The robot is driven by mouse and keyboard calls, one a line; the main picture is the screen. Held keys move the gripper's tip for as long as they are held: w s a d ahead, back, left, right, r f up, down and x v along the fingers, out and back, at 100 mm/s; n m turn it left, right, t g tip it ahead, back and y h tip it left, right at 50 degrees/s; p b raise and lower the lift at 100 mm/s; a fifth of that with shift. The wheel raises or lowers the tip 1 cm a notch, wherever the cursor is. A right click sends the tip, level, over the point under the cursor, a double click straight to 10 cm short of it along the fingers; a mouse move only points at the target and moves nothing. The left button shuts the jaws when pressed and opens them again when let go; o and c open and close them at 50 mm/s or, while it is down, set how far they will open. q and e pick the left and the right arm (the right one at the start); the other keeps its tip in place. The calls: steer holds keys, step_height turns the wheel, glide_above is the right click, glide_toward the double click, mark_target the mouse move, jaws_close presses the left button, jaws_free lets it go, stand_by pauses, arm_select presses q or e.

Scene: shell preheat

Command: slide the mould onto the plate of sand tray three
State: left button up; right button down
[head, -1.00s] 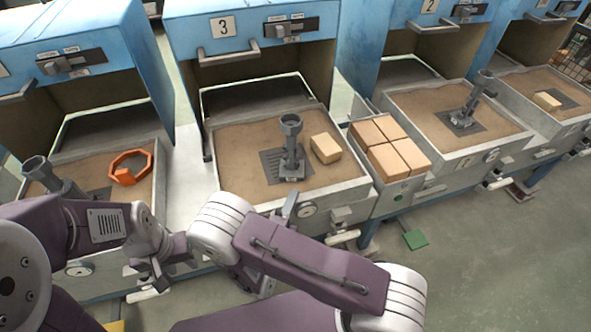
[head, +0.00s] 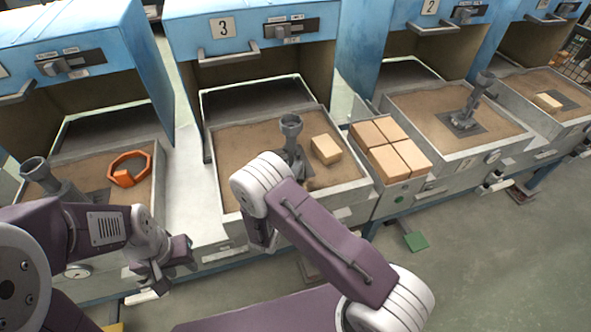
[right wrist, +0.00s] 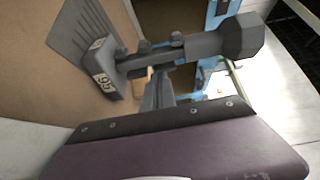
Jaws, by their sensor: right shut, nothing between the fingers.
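The mould (head: 291,127) is a dark grey upright post with a cup-like top on the sand of sand tray three (head: 352,187).
A tan block (head: 326,149) lies on the sand right of the mould. Several tan blocks (head: 398,160) stand between trays three and two. The left tray holds an orange ring (head: 130,168) and another grey post (head: 40,172). Tray two (head: 480,144) has its own post.

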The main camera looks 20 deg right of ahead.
mark_target(287, 161)
steer(key=w, duration=0.3)
steer(key=w+a, duration=0.1)
steer(key=w, duration=0.1)
steer(key=shift+w+b, duration=0.2)
steer(key=shift+b, duration=0.2)
arm_select(q)
steer(key=shift+f, duration=0.35)
arm_select(e)
steer(key=shift+s, duration=0.1)
